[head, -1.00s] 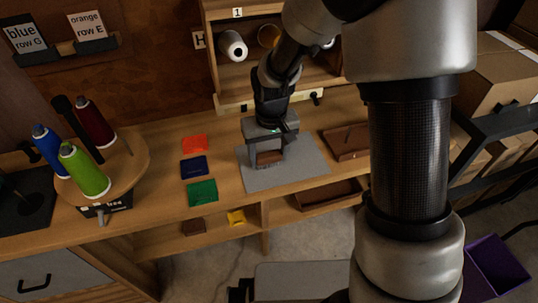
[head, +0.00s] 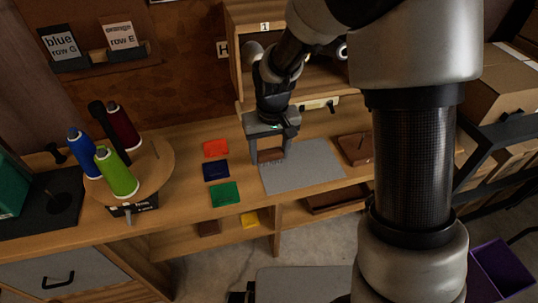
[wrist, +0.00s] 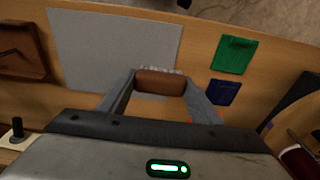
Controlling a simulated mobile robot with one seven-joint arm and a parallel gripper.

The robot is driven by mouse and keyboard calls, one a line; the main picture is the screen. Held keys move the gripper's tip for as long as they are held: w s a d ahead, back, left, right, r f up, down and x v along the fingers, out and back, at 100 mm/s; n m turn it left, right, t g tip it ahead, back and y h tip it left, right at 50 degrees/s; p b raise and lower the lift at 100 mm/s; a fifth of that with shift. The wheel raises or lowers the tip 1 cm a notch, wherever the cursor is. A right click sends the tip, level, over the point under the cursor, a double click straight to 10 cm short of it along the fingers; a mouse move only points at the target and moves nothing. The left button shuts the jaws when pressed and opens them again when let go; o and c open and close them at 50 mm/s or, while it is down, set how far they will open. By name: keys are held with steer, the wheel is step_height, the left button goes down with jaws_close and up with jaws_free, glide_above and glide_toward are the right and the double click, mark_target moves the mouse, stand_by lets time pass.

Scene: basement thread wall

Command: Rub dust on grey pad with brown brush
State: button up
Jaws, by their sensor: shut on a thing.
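The grey pad (head: 302,167) lies flat on the wooden bench, and in the wrist view the pad (wrist: 115,45) fills the upper left. My gripper (head: 269,155) is over the pad's left edge in the head view. It is shut on the brown brush (wrist: 160,82), held crosswise between the two fingers, with pale bristles showing along its far side in the wrist view. The brush also shows between the fingers in the head view (head: 271,155). I cannot tell whether the bristles touch the pad. No dust is clear on the visible pad.
Orange (head: 215,148), navy (head: 216,170) and green (head: 225,194) squares lie left of the pad. A brown tray (head: 355,148) is to its right. A round stand (head: 150,180) holds several thread cones at the left. A shelf box (head: 240,40) stands behind.

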steer(key=shift+r+p, duration=1.05)
steer(key=shift+r, duration=0.75)
steer(key=shift+d, duration=0.1)
